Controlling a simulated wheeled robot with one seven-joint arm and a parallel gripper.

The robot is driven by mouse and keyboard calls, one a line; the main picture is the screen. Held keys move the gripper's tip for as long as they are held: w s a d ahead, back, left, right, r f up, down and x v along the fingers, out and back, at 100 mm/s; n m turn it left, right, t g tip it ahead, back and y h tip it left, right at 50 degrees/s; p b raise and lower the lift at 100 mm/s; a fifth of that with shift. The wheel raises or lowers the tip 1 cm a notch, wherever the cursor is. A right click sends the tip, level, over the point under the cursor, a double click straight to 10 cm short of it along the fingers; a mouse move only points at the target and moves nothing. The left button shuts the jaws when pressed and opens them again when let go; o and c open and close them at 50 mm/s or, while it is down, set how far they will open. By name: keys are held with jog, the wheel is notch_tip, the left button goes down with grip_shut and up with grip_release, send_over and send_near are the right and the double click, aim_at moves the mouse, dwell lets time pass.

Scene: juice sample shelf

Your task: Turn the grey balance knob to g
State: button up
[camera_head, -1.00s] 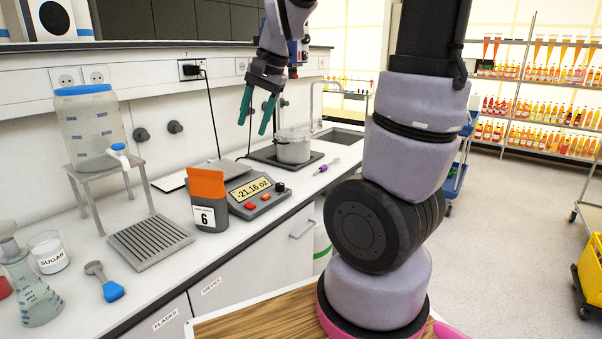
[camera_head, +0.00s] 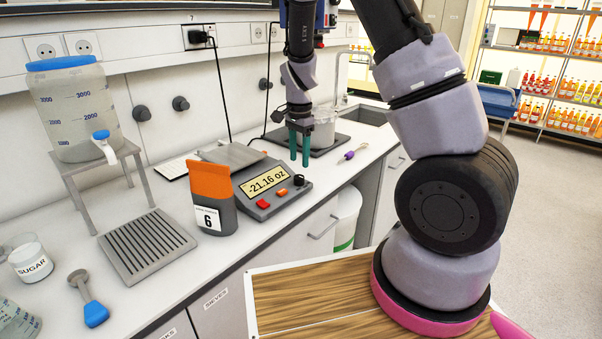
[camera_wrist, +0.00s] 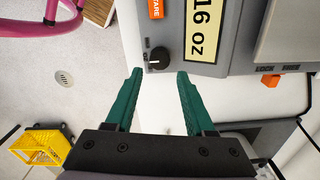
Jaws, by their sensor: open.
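The balance (camera_head: 262,212) stands on the white bench and its display (camera_head: 264,182) reads -21.16 oz; in the wrist view the display (camera_wrist: 204,35) shows "16 oz". The balance knob (camera_head: 299,180) looks dark and sits at the right of the display. In the wrist view the knob (camera_wrist: 160,58) lies just beyond and between the fingertips, with a pale mark at its left. My gripper (camera_head: 300,165) is open and empty, pointing down near the knob; its green fingers also show in the wrist view (camera_wrist: 160,73). I cannot tell its exact height over the knob.
An orange-and-grey bag labelled 6 (camera_head: 211,200) stands left of the balance. A purple-tipped tool (camera_head: 354,152) lies to the right. A slotted grey tray (camera_head: 147,247) is at the left.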

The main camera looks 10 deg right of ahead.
aim_at(299, 176)
notch_tip(299, 176, down, 6)
jog(key=shift+f, duration=0.1)
grip_shut()
